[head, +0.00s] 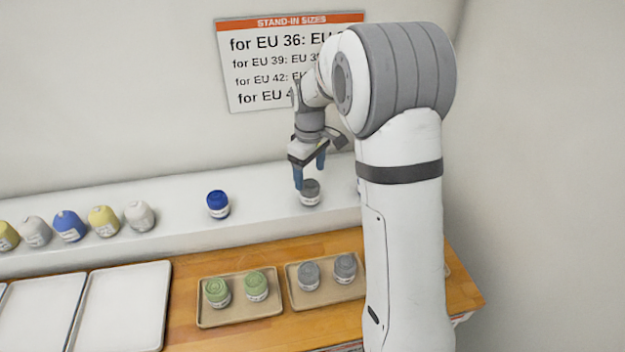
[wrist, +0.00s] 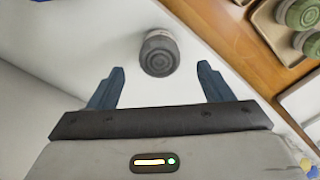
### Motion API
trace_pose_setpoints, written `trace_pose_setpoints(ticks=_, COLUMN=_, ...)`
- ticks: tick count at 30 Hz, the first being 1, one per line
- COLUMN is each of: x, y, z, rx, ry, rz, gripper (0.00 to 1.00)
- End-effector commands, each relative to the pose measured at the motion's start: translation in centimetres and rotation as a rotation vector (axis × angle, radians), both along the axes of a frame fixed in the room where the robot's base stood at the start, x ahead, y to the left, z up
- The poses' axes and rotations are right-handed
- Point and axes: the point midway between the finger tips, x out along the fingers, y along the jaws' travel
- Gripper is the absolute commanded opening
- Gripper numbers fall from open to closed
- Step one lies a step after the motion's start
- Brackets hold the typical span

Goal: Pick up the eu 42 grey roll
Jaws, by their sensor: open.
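A grey roll (head: 310,192) with a white label band stands on the white shelf, right of a blue roll. My gripper (head: 310,174) is open just above it, fingers pointing down. In the wrist view the same grey roll (wrist: 159,53) lies ahead of and between the two blue fingers (wrist: 161,70), with nothing held. Two more grey rolls (head: 309,274) (head: 345,267) stand in the right-hand tan tray (head: 325,296) on the wooden counter. The size print on the rolls is too small to read.
A dark blue roll (head: 218,204) stands left on the shelf (head: 262,210), with several yellow, white and blue rounded items further left. Two green rolls (head: 217,292) sit in another tan tray (head: 240,314). White trays (head: 122,308) lie at left. A size sign (head: 262,62) hangs behind; my arm hides part of it.

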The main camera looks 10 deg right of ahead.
Motion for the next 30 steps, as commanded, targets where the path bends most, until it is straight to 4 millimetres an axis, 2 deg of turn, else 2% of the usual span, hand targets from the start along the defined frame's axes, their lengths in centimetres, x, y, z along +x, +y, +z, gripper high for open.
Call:
trace_pose_setpoints(ticks=4, x=0.7, y=0.0, z=-0.9, rx=0.000, ry=0.010, rz=0.024, gripper=0.73)
trace_pose_setpoints(ticks=21, x=0.2, y=0.0, z=-7.9, rx=-0.001, ry=0.009, rz=0.024, gripper=0.73)
trace_pose_setpoints(ticks=29, x=0.2, y=0.0, z=-8.2, rx=0.000, ry=0.007, rz=0.024, gripper=0.73)
trace_pose_setpoints(ticks=30, x=0.2, y=0.0, z=-8.2, rx=0.000, ry=0.007, rz=0.024, gripper=0.71)
